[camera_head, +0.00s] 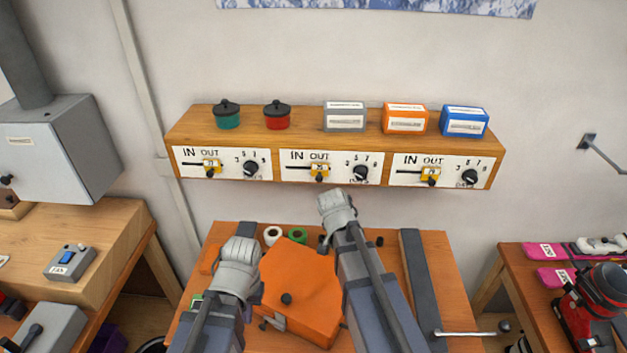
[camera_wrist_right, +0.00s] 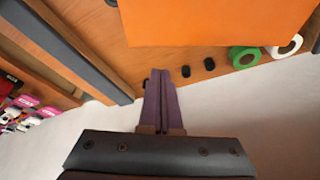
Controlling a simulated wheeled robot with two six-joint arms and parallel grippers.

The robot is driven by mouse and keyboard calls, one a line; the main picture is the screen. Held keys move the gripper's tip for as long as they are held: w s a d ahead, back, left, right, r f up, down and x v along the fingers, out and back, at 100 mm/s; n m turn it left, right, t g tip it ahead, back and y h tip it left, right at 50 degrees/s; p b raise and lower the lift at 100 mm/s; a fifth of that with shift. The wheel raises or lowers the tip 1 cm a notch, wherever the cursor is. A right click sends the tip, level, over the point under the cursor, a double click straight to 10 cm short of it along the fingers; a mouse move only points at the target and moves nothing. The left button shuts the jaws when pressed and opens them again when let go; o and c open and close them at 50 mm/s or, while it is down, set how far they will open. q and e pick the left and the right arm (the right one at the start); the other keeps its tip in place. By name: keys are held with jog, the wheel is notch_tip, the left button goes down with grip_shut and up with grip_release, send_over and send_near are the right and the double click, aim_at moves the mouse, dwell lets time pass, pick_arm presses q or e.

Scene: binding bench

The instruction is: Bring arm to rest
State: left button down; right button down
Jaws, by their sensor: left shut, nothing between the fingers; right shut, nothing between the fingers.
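My left arm comes in from the lower left in the head view. Its gripper (camera_head: 239,252) is over the left part of the bench, beside the orange box, shut and empty; its fingertips are hard to make out. My right arm reaches up from the bottom, and its gripper (camera_head: 337,207) is near the back edge of the bench, below the wall shelf. In the right wrist view the purple fingers (camera_wrist_right: 180,72) of the right gripper are together with nothing between them. They appear apart from the bench things.
An orange box (camera_head: 303,287) lies between my arms on the wooden bench (camera_head: 446,285). Green tape (camera_head: 298,235) and white tape (camera_head: 272,235) lie at the back. A shelf (camera_head: 300,118) with IN/OUT panels, pots and small boxes hangs above. A dark strip (camera_head: 420,285) lies right.

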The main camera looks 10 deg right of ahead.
jog(key=s+a+f+n+b, duration=0.1)
jog(key=s+a+n, duration=0.1)
jog(key=a, duration=0.1)
jog(key=s+a+f+n+b, duration=0.1)
jog(key=s+a+n, duration=0.1)
jog(key=a, duration=0.1)
jog(key=s+a+f+n+g+y+b, duration=0.1)
jog(key=s+a+f, duration=0.1)
jog(key=shift+s+a+n, duration=0.35)
jog(key=shift+a+n, duration=0.05)
jog(key=s+a+f+n+g+b, duration=0.1)
jog(key=s+a+f+n+b, duration=0.1)
jog(key=s+a+n, duration=0.5)
jog(key=shift+s+a+f+g+y, duration=0.3)
jog(key=shift+s+g, duration=0.1)
jog(key=shift+s, duration=0.5)
